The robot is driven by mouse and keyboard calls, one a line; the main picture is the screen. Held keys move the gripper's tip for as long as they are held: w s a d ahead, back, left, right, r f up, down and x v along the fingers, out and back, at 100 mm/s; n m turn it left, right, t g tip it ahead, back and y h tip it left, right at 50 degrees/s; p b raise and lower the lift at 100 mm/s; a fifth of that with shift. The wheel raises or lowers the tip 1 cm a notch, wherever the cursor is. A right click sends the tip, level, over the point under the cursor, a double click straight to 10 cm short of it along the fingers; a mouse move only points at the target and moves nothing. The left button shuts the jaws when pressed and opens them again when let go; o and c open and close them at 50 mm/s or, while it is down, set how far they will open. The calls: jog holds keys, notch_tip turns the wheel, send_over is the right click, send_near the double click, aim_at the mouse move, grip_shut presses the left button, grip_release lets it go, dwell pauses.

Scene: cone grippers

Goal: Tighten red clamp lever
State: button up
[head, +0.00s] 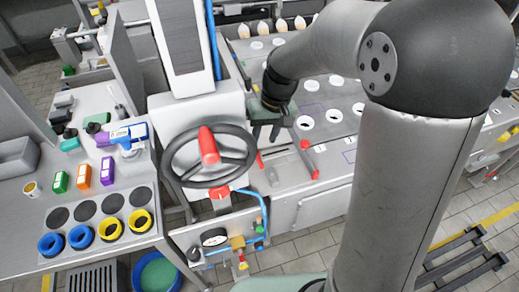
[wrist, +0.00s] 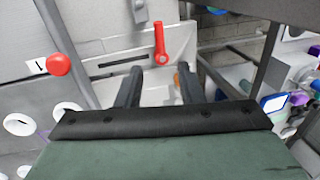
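A red lever (wrist: 159,42) with a round base stands on a pale panel in the wrist view, beyond and between my fingertips, apart from them. In the head view a small red lever (head: 260,160) sits just below my gripper, and I cannot tell for sure that it is the same one. Another red part (head: 310,160) is to its right, across a slotted plate. My gripper (head: 266,133) hangs above this plate, pointing down. Its two dark fingers (wrist: 158,88) are spread with nothing between them.
A dark handwheel (head: 168,160) with a red handle (head: 208,146) stands close left of my gripper. A red ball knob (wrist: 59,64) is at left in the wrist view. A deck with round holes (head: 333,116) lies to the right. Blue hoses (head: 262,208) run below the wheel.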

aim_at(258, 157)
jog(key=f, duration=0.2)
jog(key=a+f, duration=0.1)
jog(key=f, duration=0.4)
jog(key=shift+s+a+p, duration=0.15)
jog(key=shift+a+p, duration=0.1)
jog(key=shift+p, duration=0.05)
